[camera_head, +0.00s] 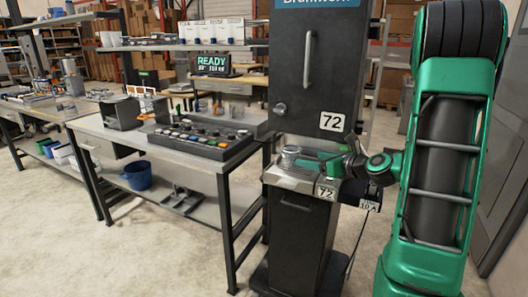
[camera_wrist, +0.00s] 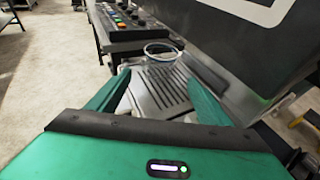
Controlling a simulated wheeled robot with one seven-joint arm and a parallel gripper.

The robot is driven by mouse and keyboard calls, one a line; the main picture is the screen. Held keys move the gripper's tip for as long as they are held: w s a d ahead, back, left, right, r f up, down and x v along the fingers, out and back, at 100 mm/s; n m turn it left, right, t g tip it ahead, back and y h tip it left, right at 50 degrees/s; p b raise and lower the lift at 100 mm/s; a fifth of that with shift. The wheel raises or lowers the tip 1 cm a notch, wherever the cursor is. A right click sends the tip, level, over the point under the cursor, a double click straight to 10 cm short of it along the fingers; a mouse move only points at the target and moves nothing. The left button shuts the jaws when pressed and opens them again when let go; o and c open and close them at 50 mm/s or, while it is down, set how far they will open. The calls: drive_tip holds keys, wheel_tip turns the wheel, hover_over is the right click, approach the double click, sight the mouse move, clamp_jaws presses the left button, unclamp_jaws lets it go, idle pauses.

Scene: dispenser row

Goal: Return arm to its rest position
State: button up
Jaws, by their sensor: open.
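My green arm (camera_head: 440,150) stands at the right of the head view, reaching left to the dark dispenser labelled 72 (camera_head: 318,80). My gripper (camera_head: 318,160) is at the dispenser's shelf, over or beside its slatted metal tray (camera_head: 292,179). In the wrist view my gripper (camera_wrist: 158,80) has its two green fingers spread, with nothing between them that I can make out. The slatted tray (camera_wrist: 165,90) lies below and beyond the fingers. A clear round rim, like that of a glass (camera_wrist: 163,50), shows just past the fingertips, apart from them.
A workbench (camera_head: 165,140) with a black button panel (camera_head: 205,137) stands left of the dispenser. A screen reading READY (camera_head: 212,65) is behind it. A blue bucket (camera_head: 137,175) sits on the lower shelf. Floor in front is clear.

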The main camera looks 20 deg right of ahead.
drive_tip(key=shift+a, duration=0.1)
drive_tip(key=s+a+f+n+g, duration=0.5)
drive_tip(key=s+a+n+g, duration=0.35)
drive_tip(key=s+n, duration=0.6)
drive_tip(key=s+a+r+n+g+h, duration=0.1)
drive_tip(key=s+n+g, duration=0.5)
drive_tip(key=s+n, duration=0.7)
drive_tip(key=s, duration=0.8)
drive_tip(key=shift+s+r+h, duration=0.2)
drive_tip(key=shift+r+h, duration=0.2)
